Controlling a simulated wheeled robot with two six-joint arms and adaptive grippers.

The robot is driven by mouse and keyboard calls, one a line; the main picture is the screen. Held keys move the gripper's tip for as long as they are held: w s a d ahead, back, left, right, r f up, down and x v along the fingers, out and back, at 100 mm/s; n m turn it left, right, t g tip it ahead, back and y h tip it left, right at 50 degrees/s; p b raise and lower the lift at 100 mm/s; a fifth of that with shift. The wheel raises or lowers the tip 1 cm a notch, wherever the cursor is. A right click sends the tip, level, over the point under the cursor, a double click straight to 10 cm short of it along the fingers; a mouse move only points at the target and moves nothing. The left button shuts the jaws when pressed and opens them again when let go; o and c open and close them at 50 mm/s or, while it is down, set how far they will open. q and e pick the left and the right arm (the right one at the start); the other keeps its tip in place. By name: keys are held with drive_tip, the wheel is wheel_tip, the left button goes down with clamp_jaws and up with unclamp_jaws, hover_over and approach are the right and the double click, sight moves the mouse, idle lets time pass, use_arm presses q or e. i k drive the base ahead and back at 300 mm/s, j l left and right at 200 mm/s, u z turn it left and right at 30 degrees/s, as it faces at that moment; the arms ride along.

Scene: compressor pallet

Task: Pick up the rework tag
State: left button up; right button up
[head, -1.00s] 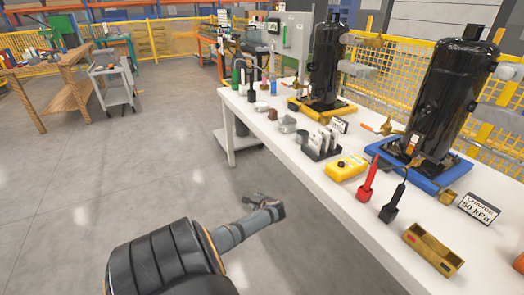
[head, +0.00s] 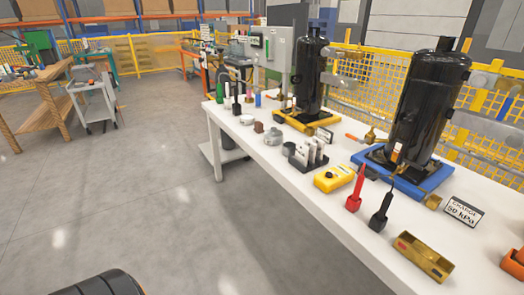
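No label that I can read as a rework tag shows. White cards (head: 308,154) stand upright in a black holder (head: 309,165) on the white table; their print is too small to read. A small orange and white piece (head: 396,152) is at the front of the large black compressor (head: 424,112) on the blue pallet (head: 404,178); I cannot tell if it is a tag. Neither gripper is in view. Only a dark rounded part of my arm shows at the bottom left edge.
Open floor (head: 130,190) lies left of the table.

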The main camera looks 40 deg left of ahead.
sight(312, 146)
drive_tip(key=i+j+u, duration=0.1)
drive_tip(key=u, duration=0.25)
drive_tip(key=i+j+u, duration=0.1)
drive_tip(key=j+u, duration=0.25)
drive_tip(key=i+u, duration=0.1)
drive_tip(key=u, duration=0.25)
drive_tip(key=i+j, duration=0.15)
